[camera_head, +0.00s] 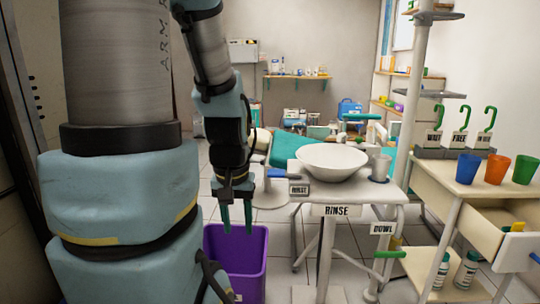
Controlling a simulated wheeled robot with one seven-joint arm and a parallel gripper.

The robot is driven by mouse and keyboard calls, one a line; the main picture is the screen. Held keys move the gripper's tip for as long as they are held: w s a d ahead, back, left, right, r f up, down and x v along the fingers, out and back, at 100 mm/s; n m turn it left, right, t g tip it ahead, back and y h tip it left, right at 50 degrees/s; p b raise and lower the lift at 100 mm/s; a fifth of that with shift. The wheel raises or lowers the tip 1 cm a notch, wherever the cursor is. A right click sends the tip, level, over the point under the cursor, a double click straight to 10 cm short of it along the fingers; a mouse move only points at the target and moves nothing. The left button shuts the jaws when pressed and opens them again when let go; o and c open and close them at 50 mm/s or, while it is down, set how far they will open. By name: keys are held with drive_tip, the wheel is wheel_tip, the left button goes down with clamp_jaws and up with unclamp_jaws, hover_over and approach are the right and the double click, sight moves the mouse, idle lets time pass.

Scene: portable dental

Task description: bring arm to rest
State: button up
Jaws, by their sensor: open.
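My gripper (237,215) hangs from my arm near the middle of the head view, fingers pointing down. Its two green fingers are apart with nothing between them. It appears above or in front of a purple bin (248,252); the exact depth between them is hard to tell. My own large arm links fill the left part of the view and hide what is behind them.
A white table (377,191) to the right bears a white bowl (332,163) and a grey cup (381,166). Further right, a cart (440,180) bears a blue cup (467,169), an orange cup (497,169) and a green cup (525,170). A teal chair (288,149) stands behind.

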wheel_tip(320, 180, up, 20)
drive_tip(key=p, duration=1.9)
drive_tip(key=shift+d+r+p, duration=0.15)
drive_tip(key=shift+r+p, duration=0.05)
drive_tip(key=shift+p, duration=0.2)
